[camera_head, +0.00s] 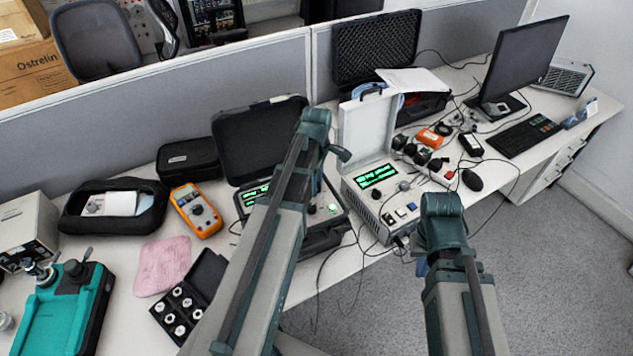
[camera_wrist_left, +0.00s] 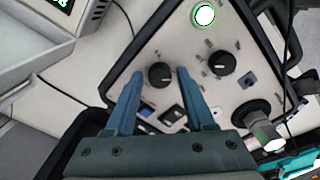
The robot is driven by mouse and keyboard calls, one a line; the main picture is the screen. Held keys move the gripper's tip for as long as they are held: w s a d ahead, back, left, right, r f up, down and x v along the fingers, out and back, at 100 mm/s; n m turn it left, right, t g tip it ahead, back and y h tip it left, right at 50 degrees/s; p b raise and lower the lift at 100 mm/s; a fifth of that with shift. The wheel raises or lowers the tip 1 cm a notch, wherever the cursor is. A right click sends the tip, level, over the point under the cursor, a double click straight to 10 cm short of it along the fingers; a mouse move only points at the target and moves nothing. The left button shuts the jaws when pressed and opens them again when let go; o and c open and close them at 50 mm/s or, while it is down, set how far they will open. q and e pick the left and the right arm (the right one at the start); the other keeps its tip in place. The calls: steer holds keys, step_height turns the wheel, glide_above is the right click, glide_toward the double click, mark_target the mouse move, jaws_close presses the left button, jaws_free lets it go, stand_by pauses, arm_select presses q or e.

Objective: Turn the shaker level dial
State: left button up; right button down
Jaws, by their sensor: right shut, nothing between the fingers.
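In the left wrist view, two black dials with white pointer marks sit on the shaker's pale panel. The nearer dial (camera_wrist_left: 160,75) lies between the blue fingertips of my left gripper (camera_wrist_left: 160,78), with a narrow gap on both sides. The second dial (camera_wrist_left: 222,62) is to its right. The shaker (camera_head: 330,238) is an open black case with a green display in the head view. My left arm crosses it and hides part of the panel and my left gripper. Only a blue bit of my right gripper (camera_head: 422,267) shows, beside my right arm, away from the shaker.
A lit green button (camera_wrist_left: 204,15) and a raised dark round fitting (camera_wrist_left: 252,114) flank the dials. A white instrument (camera_head: 372,205) with an open lid stands close on the right. An orange multimeter (camera_head: 196,210) and a black box of round parts (camera_head: 183,305) lie left. Cables hang off the front edge.

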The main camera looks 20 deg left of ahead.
arm_select(q)
steer(key=shift+o, duration=0.6)
steer(key=shift+r, duration=0.1)
step_height(320, 180, up, 14)
steer(key=p, duration=1.3)
steer(key=shift+f+p, duration=0.2)
steer(key=shift+p, duration=0.2)
